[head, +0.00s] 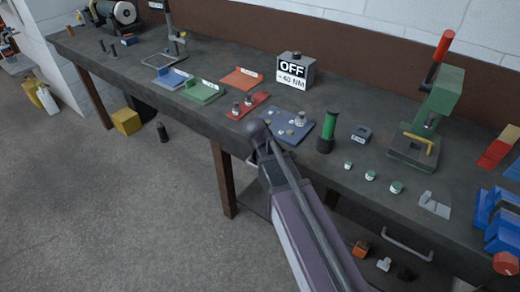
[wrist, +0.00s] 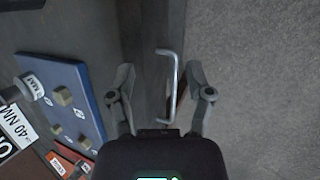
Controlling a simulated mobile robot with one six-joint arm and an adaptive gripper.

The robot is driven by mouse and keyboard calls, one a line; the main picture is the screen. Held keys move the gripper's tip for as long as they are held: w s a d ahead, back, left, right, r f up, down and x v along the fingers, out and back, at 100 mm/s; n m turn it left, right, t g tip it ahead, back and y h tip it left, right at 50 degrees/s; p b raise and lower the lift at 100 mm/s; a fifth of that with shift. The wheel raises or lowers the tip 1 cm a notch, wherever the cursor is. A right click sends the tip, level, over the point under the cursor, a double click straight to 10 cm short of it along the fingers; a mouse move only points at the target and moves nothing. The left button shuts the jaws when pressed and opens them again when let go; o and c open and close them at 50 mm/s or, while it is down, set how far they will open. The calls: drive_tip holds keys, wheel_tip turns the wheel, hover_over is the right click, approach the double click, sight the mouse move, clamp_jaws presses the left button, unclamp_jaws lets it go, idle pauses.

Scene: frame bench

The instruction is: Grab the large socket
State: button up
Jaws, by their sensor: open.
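My gripper (wrist: 160,70) is open and empty, to the right of the tray, over the bench's front edge. In the head view, my arm hides most of the gripper.
A red tray (head: 256,112) with metal pieces lies left of the blue tray. A green-and-black cylinder (head: 327,132) stands close on its right. A grey box marked OFF (head: 295,70) stands behind. A drawer handle (wrist: 172,75) is between my fingers in the wrist view.

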drive_tip(key=s+d+m+g+y+p, duration=0.1)
drive_tip(key=s+d+m+y, duration=0.4)
drive_tip(key=s+d+m, duration=0.2)
drive_tip(key=shift+s+d+f+m, duration=0.3)
drive_tip(key=shift+s+d+m, duration=0.1)
drive_tip(key=shift+s+m, duration=1.1)
drive_tip(key=shift+w, duration=0.2)
drive_tip(key=shift+c, duration=0.7)
